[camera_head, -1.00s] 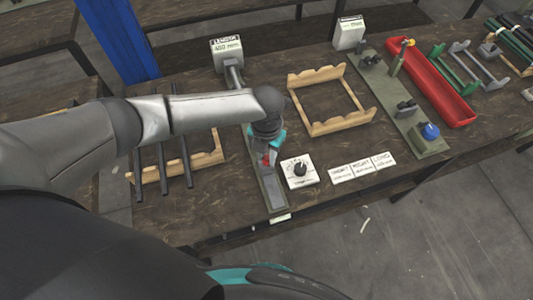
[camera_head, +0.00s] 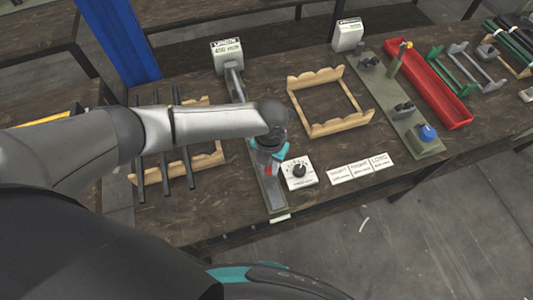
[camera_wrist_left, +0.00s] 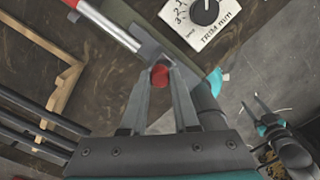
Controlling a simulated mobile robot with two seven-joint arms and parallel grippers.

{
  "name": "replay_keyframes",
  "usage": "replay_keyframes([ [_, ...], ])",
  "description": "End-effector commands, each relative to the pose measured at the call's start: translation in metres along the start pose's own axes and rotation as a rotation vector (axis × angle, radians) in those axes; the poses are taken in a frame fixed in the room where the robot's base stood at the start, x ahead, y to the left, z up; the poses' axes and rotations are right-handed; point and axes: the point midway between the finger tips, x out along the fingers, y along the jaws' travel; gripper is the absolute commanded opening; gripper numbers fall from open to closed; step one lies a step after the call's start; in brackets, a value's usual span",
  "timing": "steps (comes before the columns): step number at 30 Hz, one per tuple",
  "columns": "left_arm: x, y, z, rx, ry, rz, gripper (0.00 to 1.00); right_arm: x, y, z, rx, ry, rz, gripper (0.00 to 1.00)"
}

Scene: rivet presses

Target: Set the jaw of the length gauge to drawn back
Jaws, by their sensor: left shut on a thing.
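The length gauge has a display box (camera_head: 227,54) at the back, a grey bar (camera_head: 235,84) running forward from it and a dark rail (camera_head: 276,203) towards the bench's front edge. My left gripper (camera_head: 269,170) is over the rail, its fingers partly hidden by my wrist. In the left wrist view, its fingers (camera_wrist_left: 161,71) are closed around a red knob (camera_wrist_left: 159,76) beside a grey jaw block (camera_wrist_left: 152,52). The jaw's exact place on the rail is partly hidden. My right gripper (camera_wrist_left: 274,111) shows at the right of the wrist view, its fingers apart and empty.
A trim dial (camera_head: 299,172) stands just right of the rail, with label cards (camera_head: 361,168) beyond it. An empty wooden rack (camera_head: 311,129) is behind. Dark rods (camera_head: 163,178) lie on another rack at left. A green-grey plate (camera_head: 391,94) and red tray (camera_head: 437,87) are at right.

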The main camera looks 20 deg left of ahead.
Motion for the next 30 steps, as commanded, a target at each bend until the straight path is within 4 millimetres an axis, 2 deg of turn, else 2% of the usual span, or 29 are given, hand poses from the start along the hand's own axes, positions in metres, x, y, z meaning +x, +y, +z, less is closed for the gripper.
replay_keyframes([
  [1,-0.004,-0.009,-0.009,0.006,0.005,-0.005,0.00,-0.010,0.000,-0.001,0.000,0.000,0.000,0.50],
  [6,-0.003,-0.026,-0.026,0.005,0.004,-0.005,0.00,-0.022,0.000,-0.002,0.000,0.001,-0.001,0.50],
  [18,0.000,-0.033,-0.033,0.004,0.007,-0.008,0.00,-0.022,0.000,-0.003,-0.001,0.001,-0.001,0.50],
  [19,0.000,-0.033,-0.033,0.004,0.007,-0.008,0.30,-0.022,0.000,-0.003,-0.001,0.001,-0.001,0.50],
  [27,0.000,-0.032,-0.032,0.003,0.005,-0.006,0.59,-0.022,0.000,-0.003,-0.001,0.001,-0.001,0.50],
  [30,0.000,-0.031,-0.031,0.003,0.004,-0.005,0.59,-0.022,0.000,-0.003,-0.001,0.001,-0.001,0.50],
])
